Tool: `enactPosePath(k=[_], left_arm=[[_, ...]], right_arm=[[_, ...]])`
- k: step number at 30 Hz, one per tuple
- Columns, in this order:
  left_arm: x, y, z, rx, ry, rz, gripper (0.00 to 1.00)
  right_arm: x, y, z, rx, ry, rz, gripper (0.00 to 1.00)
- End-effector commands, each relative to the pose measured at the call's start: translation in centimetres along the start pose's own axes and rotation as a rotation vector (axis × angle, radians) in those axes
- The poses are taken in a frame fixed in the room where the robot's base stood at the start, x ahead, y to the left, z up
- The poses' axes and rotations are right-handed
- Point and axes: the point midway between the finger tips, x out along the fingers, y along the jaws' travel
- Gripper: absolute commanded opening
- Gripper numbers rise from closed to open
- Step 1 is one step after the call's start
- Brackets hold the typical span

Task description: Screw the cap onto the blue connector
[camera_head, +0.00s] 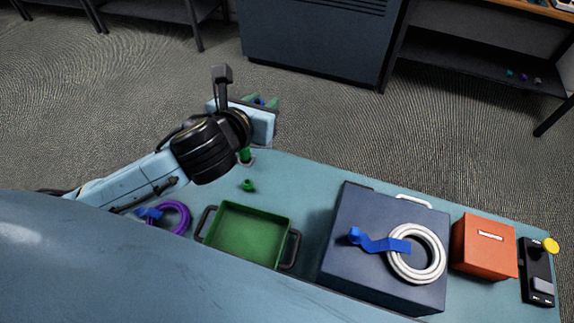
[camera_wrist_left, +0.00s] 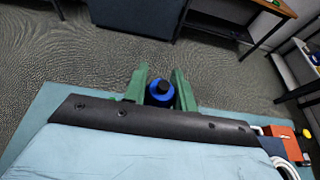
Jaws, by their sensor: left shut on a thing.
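My left gripper (camera_head: 262,102) reaches over the far edge of the table, its green fingers closed on a small blue round piece with a dark middle. In the left wrist view the blue piece (camera_wrist_left: 160,93) sits between the fingers; I cannot tell whether it is the cap or the connector. A blue connector-like end (camera_head: 355,236) lies on the dark box with a blue strap beside a coiled white cable (camera_head: 416,272). Blue parts (camera_head: 149,213) lie by a coiled purple cable (camera_head: 182,216) at the left. My right gripper is out of view.
A green tray (camera_head: 284,216) with dark handles stands mid-table. A green upright piece (camera_head: 245,155) and a small green piece (camera_head: 248,185) stand behind it. The dark box (camera_head: 342,270), an orange box (camera_head: 485,259) and a black device with a yellow knob (camera_head: 537,285) fill the right.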

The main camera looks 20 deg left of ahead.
Motion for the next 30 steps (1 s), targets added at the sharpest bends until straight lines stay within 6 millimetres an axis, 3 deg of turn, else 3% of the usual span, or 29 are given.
enactPosePath(k=[8, 13, 23, 27, 30], left_arm=[[-0.1, 0.1, 0.0, -0.001, -0.002, 0.003, 0.00], [1.0, -0.3, -0.7, 0.004, 0.001, -0.010, 0.00], [10.9, -6.7, -6.4, 0.079, 0.007, -0.186, 0.00], [13.5, -8.9, -7.9, 0.104, 0.002, -0.248, 0.00], [14.4, -9.7, -8.4, 0.116, -0.002, -0.273, 0.00]], right_arm=[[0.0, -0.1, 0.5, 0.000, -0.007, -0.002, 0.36], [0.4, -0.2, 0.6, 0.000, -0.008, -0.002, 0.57], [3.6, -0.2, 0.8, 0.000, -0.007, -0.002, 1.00], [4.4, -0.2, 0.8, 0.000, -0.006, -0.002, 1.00], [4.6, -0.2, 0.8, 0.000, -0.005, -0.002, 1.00]])
